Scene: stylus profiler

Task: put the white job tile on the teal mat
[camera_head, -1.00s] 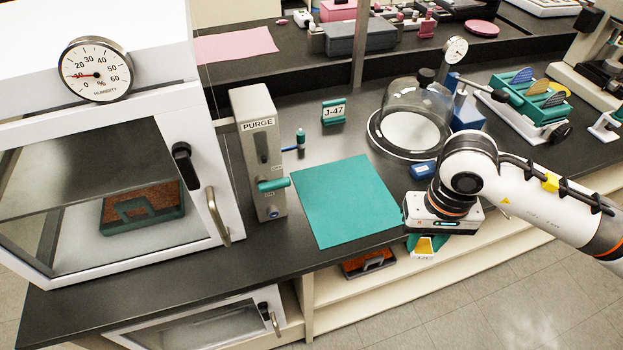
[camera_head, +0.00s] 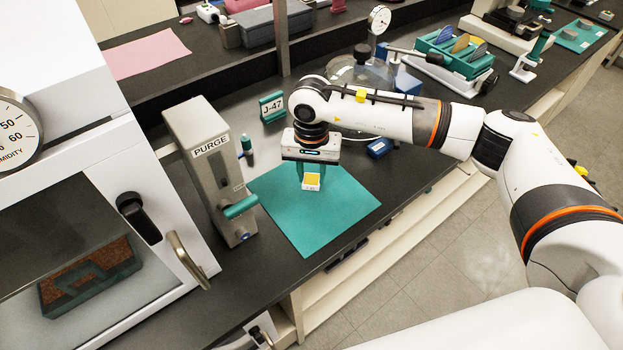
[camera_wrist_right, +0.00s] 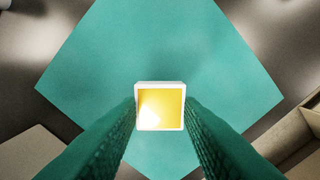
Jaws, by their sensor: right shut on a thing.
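The white job tile (camera_head: 312,182), a small white block with a yellow top, is between the fingers of my right gripper (camera_head: 311,174). It also shows in the right wrist view (camera_wrist_right: 160,107), with a green finger against each side. The teal mat (camera_head: 315,226) lies flat on the dark bench, and the tile is over its upper part. In the right wrist view the mat (camera_wrist_right: 160,45) spreads out below the tile. I cannot tell whether the tile touches the mat. My left gripper is not in view.
The purge post (camera_head: 211,168) with its teal lever stands just left of the mat. A blue block (camera_head: 379,148) and a glass dome (camera_head: 362,74) are to the right. A white cabinet (camera_head: 75,130) stands at left.

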